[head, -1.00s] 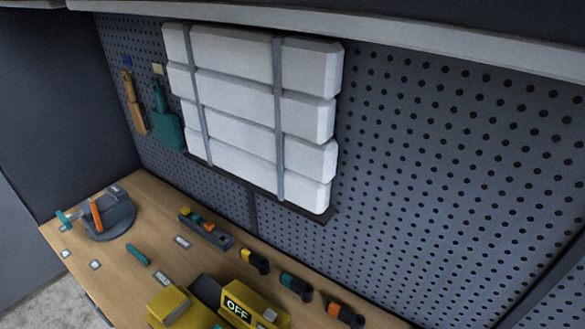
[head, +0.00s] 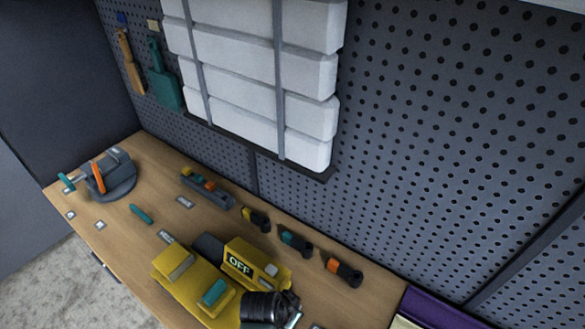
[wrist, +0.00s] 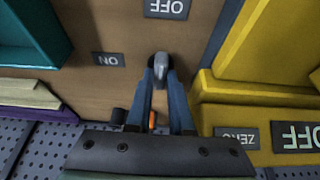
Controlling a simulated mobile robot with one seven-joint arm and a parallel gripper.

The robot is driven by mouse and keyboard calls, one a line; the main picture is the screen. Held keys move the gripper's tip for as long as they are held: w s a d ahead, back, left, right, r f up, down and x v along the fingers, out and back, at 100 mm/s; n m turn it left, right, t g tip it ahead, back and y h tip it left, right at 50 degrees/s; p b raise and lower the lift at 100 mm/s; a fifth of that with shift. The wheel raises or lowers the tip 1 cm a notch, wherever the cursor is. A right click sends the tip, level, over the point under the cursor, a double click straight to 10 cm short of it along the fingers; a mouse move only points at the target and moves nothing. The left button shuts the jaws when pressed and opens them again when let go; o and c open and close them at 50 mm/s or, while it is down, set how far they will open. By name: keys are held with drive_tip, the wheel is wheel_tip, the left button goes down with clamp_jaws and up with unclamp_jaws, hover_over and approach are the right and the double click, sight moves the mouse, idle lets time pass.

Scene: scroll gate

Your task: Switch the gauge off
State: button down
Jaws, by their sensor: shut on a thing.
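The yellow gauge (head: 195,290) stands on the wooden bench, and its dark display (head: 239,264) reads OFF. In the wrist view the gauge (wrist: 265,85) fills the right side, with an OFF display and a ZERO label. My gripper (wrist: 161,78) is shut on a small grey lever (wrist: 160,64) on the wooden surface beside the gauge. An OFF plate (wrist: 167,8) lies beyond the lever and an ON plate (wrist: 109,59) to its left. The fingers hide the lever's near side. The head view does not clearly show the fingertips or the lever.
Three dark-handled tools, yellow (head: 256,219), teal (head: 295,243) and orange (head: 343,272), lie along the back of the bench. A grey round holder (head: 112,185) stands at the far left. Purple (head: 440,312) items lie at the right. A pegboard (head: 440,150) rises behind.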

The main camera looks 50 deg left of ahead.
drive_tip(key=c, duration=0.8)
unclamp_jaws()
drive_tip(key=shift+r, duration=0.1)
drive_tip(key=b+v, duration=0.1)
drive_tip(key=v, duration=1.1)
drive_tip(key=shift+s+r, duration=0.25)
drive_tip(key=shift+d, duration=0.1)
